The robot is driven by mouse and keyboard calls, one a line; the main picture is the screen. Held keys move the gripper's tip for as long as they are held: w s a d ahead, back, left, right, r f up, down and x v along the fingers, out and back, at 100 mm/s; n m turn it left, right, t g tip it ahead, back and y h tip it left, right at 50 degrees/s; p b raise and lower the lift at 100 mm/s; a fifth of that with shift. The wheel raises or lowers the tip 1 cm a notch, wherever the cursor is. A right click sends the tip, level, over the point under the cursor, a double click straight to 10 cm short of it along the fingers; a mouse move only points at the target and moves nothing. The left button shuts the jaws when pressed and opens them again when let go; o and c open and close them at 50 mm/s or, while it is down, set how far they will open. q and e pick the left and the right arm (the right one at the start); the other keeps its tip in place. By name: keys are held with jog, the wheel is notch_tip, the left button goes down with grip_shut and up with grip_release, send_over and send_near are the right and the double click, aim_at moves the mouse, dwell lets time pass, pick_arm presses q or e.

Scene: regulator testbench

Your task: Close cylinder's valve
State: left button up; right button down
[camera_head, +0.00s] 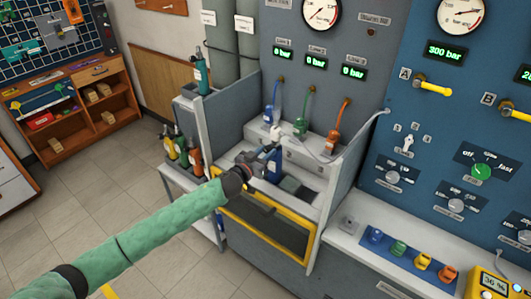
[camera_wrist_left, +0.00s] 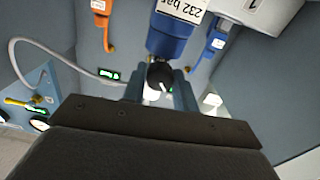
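A blue cylinder (camera_head: 273,168) stands in the bay behind the yellow-framed front. In the left wrist view the cylinder (camera_wrist_left: 172,38) is upside down, with a label reading 232 bar and a black valve knob (camera_wrist_left: 160,74). My left gripper (camera_head: 264,152) is at the top of the cylinder. In the left wrist view its two fingers (camera_wrist_left: 160,90) lie on either side of the knob, with the knob between them. I cannot tell whether they touch it. The knob is hidden by the gripper in the head view. My right gripper is not in view.
Blue, green and orange hose connectors (camera_head: 301,126) hang at the bay's back wall. A grey side wall (camera_head: 345,165) and a yellow-framed front panel (camera_head: 262,228) bound the bay. Several cylinders (camera_head: 182,147) stand on a rack to the left. The blue control panel (camera_head: 440,150) is right.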

pick_arm(q)
jog(key=shift+m, duration=0.3)
jog(key=m, duration=0.6)
jog(key=shift+m, duration=0.9)
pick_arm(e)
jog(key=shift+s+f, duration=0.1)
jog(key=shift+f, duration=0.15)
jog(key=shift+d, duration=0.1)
pick_arm(q)
jog(key=o, duration=1)
jog(key=shift+s+a, duration=0.1)
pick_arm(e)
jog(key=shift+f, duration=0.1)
